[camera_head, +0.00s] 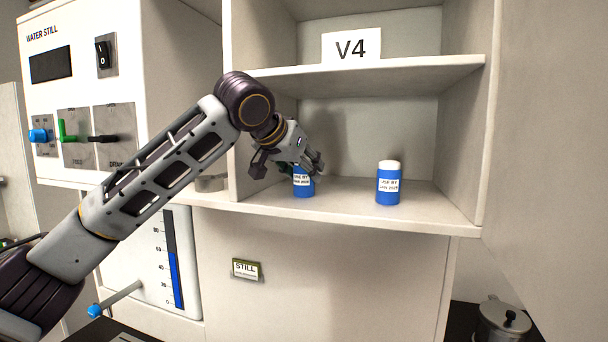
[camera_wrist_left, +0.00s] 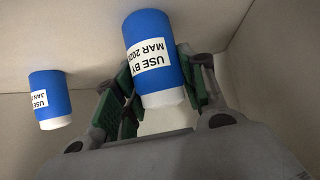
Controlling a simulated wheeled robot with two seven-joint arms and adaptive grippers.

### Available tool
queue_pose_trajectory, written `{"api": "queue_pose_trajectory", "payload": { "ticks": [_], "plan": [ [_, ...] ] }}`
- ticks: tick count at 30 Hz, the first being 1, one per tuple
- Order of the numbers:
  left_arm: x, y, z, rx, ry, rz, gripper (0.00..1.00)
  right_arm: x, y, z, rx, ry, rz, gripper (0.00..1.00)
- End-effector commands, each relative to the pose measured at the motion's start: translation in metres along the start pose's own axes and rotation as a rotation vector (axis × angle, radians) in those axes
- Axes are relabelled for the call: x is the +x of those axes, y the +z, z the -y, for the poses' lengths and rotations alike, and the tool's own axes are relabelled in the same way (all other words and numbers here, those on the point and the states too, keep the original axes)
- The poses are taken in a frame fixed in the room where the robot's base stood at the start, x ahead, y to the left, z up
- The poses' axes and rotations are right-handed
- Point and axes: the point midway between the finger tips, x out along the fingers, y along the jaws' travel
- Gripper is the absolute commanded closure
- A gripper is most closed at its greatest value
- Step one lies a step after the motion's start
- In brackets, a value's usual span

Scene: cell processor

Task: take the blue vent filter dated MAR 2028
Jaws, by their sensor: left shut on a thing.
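A blue vent filter (camera_head: 303,189) with a white top stands upright on the lower shelf, on the left. My left gripper (camera_head: 299,170) reaches down over it and is shut on it. In the left wrist view this filter (camera_wrist_left: 150,35) sits between the green-padded fingers (camera_wrist_left: 158,85), its upside-down label reading USE BY MAR 202 and a last digit I cannot read surely. A second blue filter (camera_head: 388,187) stands apart to the right on the same shelf; its label shows JAN in the left wrist view (camera_wrist_left: 48,92). My right gripper is not in view.
The filters stand in a shelf bay (camera_head: 345,210) under a board with a V4 sign (camera_head: 351,47). Side walls bound the bay. The water still (camera_head: 80,40) stands at left, a metal pot (camera_head: 503,322) at lower right. Shelf room between the filters is clear.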

Motion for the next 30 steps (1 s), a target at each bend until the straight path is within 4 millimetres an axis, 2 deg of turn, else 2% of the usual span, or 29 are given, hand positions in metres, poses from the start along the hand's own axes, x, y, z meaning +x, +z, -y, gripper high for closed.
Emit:
{"api": "queue_pose_trajectory", "payload": {
  "ticks": [23,30],
  "plan": [
    [-0.02,-0.03,-0.001,0.001,0.001,-0.001,0.84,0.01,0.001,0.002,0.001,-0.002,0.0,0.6],
    [-0.035,-0.017,0.0,0.001,0.0,-0.002,0.84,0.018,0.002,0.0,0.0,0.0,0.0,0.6]
  ]
}}
